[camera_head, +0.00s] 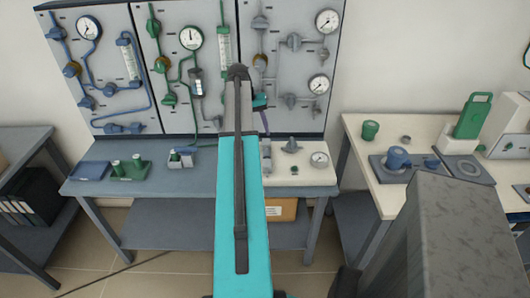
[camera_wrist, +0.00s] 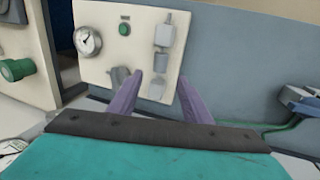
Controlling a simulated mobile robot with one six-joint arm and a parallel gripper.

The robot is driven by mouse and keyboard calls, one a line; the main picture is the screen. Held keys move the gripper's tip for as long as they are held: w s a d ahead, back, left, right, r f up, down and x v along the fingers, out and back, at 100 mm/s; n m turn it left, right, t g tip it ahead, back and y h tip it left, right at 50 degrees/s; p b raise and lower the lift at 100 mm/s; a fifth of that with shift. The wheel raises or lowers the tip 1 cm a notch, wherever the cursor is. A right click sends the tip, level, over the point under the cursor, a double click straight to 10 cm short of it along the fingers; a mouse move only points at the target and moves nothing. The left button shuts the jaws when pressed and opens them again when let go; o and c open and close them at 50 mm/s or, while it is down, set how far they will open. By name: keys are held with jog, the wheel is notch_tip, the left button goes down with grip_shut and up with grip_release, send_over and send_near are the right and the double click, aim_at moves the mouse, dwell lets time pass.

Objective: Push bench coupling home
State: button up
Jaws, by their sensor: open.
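A cream plate (camera_wrist: 105,60) on the bench carries a grey two-part coupling. Its upper grey part (camera_wrist: 163,35) and lower grey part (camera_wrist: 157,86) lie in line in the wrist view; I cannot tell how far one sits in the other. In the head view the coupling (camera_head: 265,155) shows just right of my arm, partly hidden. My gripper (camera_wrist: 160,73) has two purple fingers spread apart, one on each side of the lower part, with nothing visibly clamped. Whether the fingers touch it is unclear.
The plate also bears a gauge (camera_wrist: 88,41), a green button (camera_wrist: 124,29) and a grey knob (camera_wrist: 118,78). Gas panels (camera_head: 185,65) stand behind the blue-grey bench (camera_head: 150,180). A green stand (camera_head: 130,168) is to the left. A cream table (camera_head: 365,150) with equipment is at right.

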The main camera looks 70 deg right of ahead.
aim_at(266, 152)
jog(key=shift+p+x, duration=1.05)
jog(key=shift+x, duration=4.7)
grip_shut()
